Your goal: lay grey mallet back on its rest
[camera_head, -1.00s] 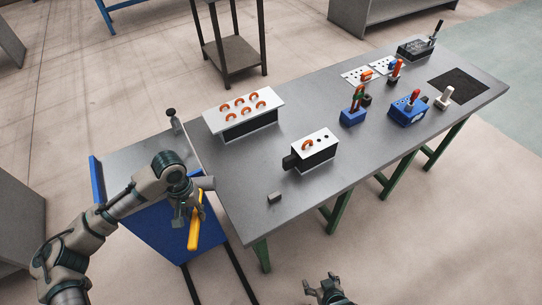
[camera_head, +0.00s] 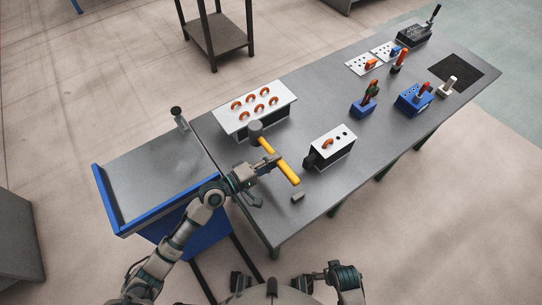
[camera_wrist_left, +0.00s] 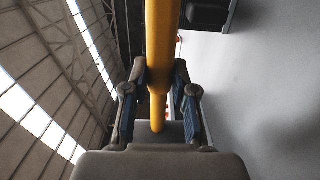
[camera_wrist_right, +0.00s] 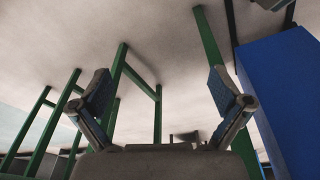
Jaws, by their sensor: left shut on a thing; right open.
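The grey mallet has a yellow handle (camera_head: 286,170) and a grey head (camera_head: 255,129) in the head view. My left gripper (camera_head: 266,165) is shut on the handle, with the mallet over the near left part of the table and its head towards the orange-ring block. In the left wrist view the yellow handle (camera_wrist_left: 161,50) runs between the fingers. My right gripper (camera_wrist_right: 165,95) is open and empty in the right wrist view, below table level near green legs.
The grey table (camera_head: 330,105) holds a white-topped block with orange rings (camera_head: 275,110), a smaller white-topped box (camera_head: 335,146) and blue fixtures (camera_head: 412,101). A blue-edged cart (camera_head: 110,200) stands at the left end. The table's middle is fairly clear.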

